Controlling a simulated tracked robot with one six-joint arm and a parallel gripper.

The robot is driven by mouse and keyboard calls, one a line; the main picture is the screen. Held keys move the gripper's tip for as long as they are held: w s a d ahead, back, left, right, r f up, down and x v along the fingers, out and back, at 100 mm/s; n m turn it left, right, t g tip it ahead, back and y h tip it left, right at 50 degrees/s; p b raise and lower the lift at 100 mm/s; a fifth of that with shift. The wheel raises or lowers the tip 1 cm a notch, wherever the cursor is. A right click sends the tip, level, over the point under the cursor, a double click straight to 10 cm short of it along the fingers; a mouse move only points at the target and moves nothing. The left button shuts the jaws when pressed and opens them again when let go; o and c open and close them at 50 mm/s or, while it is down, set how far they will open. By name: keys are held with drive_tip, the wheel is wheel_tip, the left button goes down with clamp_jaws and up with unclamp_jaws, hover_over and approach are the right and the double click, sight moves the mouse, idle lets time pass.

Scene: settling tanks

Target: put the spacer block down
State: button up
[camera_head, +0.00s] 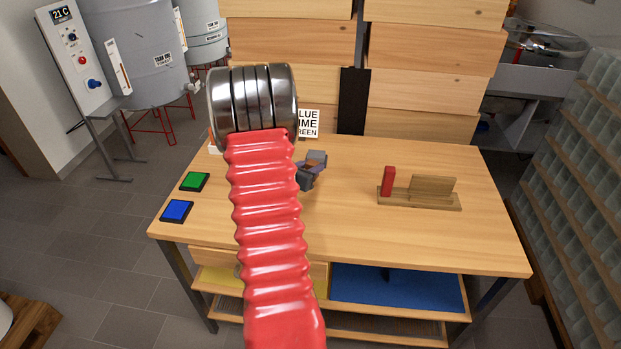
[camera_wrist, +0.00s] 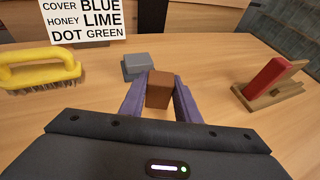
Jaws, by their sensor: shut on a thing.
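My gripper (camera_wrist: 160,95) is shut on a small brown block (camera_wrist: 159,90), which fits the spacer block. The block sits between the two purple-grey fingers, over or on the wooden table (camera_wrist: 215,70); I cannot tell whether it touches the top. In the head view my gripper (camera_head: 308,178) is small and partly hidden behind my red arm. A grey block (camera_wrist: 137,65) lies just beyond the held block, slightly left, and it also shows in the head view (camera_head: 317,156).
A yellow brush (camera_wrist: 40,72) lies at left and a printed card (camera_wrist: 85,22) stands behind it. A wooden stand (camera_head: 430,203) with a red block (camera_head: 387,181) is at right. Green (camera_head: 195,182) and blue (camera_head: 177,211) pads lie at the left edge. The table's front right is clear.

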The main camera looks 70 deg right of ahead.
drive_tip(key=shift+f, duration=2)
drive_tip(key=shift+f, duration=0.1)
drive_tip(key=o, duration=1)
drive_tip(key=shift+o, duration=0.2)
drive_tip(key=shift+w+a+r, duration=0.1)
drive_tip(key=shift+a+r, duration=0.2)
drive_tip(key=shift+a, duration=0.1)
drive_tip(key=v, duration=1.1)
drive_tip(key=shift+a, duration=0.1)
